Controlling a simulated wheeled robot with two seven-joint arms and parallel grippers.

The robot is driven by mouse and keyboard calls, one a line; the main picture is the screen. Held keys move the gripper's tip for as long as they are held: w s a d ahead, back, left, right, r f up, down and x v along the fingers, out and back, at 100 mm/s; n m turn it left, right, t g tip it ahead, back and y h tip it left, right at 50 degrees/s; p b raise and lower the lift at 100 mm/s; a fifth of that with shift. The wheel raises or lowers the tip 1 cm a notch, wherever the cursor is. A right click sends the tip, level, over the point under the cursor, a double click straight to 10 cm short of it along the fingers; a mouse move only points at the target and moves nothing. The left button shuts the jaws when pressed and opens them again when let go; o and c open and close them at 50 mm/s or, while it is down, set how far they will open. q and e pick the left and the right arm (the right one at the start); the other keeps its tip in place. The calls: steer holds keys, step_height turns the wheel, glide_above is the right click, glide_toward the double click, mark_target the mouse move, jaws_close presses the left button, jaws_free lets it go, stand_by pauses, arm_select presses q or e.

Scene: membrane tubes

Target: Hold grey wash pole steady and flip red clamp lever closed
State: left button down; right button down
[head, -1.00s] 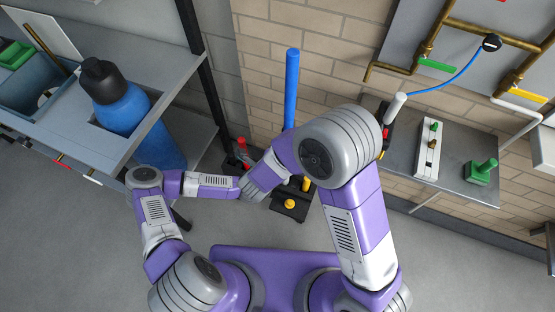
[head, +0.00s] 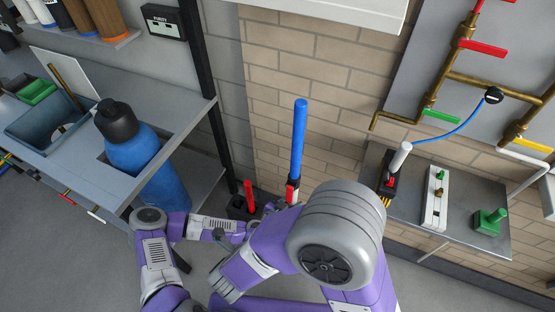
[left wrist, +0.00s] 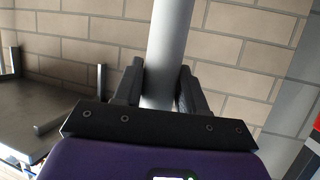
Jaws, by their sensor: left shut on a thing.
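In the left wrist view my left gripper (left wrist: 159,90) is shut on a smooth light grey pole (left wrist: 168,45), with one dark finger on each side. The pole runs up out of that view. In the head view a blue pole (head: 299,135) stands against the brick wall, with a small white and red piece (head: 291,192) at its lower end. Whether that red is the clamp lever, I cannot tell. My arms hide what lies below it. My right arm reaches across in front, and the state of its gripper is unclear.
A black holder with an upright red piece (head: 249,194) stands left of the blue pole. A blue bottle (head: 148,160) stands in the left bench. At right a shelf (head: 460,205) carries a light grey wand (head: 399,156), a white block (head: 435,200) and a green part (head: 490,222).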

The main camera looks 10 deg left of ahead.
arm_select(q)
steer(key=c, duration=0.5)
jaws_free()
steer(key=shift+c, duration=0.2)
steer(key=v, duration=1.2)
steer(key=s+d+f+n+g+p, duration=0.2)
steer(key=s+f+g+p, duration=0.15)
steer(key=s+g, duration=0.3)
arm_select(e)
steer(key=w+d+f+n+g+y, duration=0.3)
steer(key=w+d+f+n, duration=0.4)
steer(key=f+n, duration=0.1)
arm_select(q)
steer(key=s+a+n+g+y+p, duration=0.2)
steer(key=s+a+n+g+y, duration=0.1)
steer(key=s+a+n+g, duration=0.1)
steer(key=s+a+n, duration=0.1)
steer(key=s+n, duration=0.1)
steer(key=n, duration=0.1)
steer(key=shift+s+p, duration=0.3)
arm_select(e)
steer(key=s+d+f+n+g+y, duration=0.4)
steer(key=s+d+f+n+g, duration=0.2)
steer(key=s+d+f+n, duration=0.2)
steer(key=s+d+n, duration=0.1)
steer(key=s+n, duration=0.1)
steer(key=shift+s+f+n, duration=0.15)
steer(key=shift+s+n, duration=0.2)
steer(key=shift+n, duration=0.05)
